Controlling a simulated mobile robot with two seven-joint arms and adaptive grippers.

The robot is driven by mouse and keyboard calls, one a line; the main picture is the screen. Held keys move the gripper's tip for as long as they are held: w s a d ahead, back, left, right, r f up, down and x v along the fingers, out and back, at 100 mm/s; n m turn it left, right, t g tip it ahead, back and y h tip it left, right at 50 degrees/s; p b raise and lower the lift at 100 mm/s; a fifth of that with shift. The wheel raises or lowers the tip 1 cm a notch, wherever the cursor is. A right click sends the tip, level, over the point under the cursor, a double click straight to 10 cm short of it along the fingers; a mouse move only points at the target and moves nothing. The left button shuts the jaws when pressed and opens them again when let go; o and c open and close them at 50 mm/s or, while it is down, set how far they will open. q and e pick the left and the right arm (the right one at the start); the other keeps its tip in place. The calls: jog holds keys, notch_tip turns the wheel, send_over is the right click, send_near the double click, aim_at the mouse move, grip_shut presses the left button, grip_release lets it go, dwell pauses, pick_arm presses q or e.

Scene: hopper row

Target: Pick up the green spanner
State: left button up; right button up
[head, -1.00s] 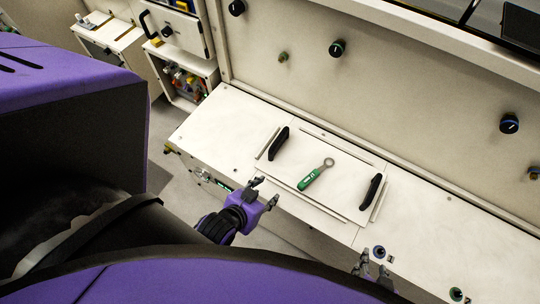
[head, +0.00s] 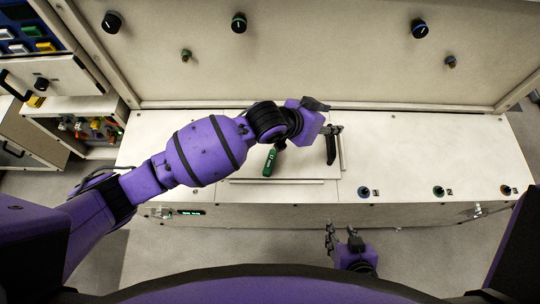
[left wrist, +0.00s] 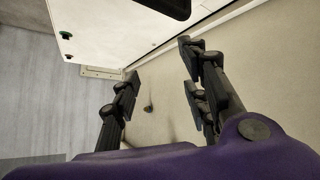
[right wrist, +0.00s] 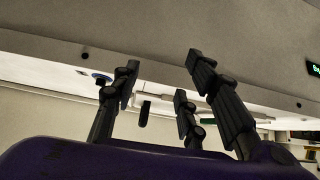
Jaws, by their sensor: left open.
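The green spanner (head: 269,163) lies on the pale hatch plate of the worktop. In the head view only its green handle shows; its ring end is hidden behind my left arm. My left gripper (head: 334,130) is above the worktop, to the right of the spanner and close to the right black handle (head: 331,151). It is open and empty, and its fingers stand apart in the left wrist view (left wrist: 161,60). The spanner does not show there. My right gripper (head: 340,232) is open and empty, low in front of the worktop's front edge; its spread fingers show in the right wrist view (right wrist: 163,62).
An upright panel with knobs (head: 239,22) rises behind the worktop. Labelled round buttons (head: 438,191) sit along the front right of the worktop. Open shelves with small parts (head: 95,128) stand at the left. The worktop's right part is clear.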

pick_arm(q)
jog(key=a+f+n+g+y+b, duration=0.1)
jog(key=a+f+g+y, duration=0.2)
jog(key=a+f+y, duration=0.25)
jog(key=n+g+y, duration=0.2)
jog(key=n+y, duration=0.1)
jog(key=n, duration=0.1)
send_over(271, 157)
jog(key=f, duration=0.3)
jog(key=shift+w+a+f, duration=0.1)
jog(key=shift+w+a, duration=0.25)
jog(key=shift+w, duration=0.05)
jog(key=shift+s+f, duration=0.1)
jog(key=shift+f, duration=0.25)
jog(key=f, duration=0.4)
jog(key=f+b, duration=0.1)
jog(key=f, duration=0.1)
jog(key=shift+s+d+f, duration=0.3)
jog(key=shift+d+f, duration=0.1)
grip_shut()
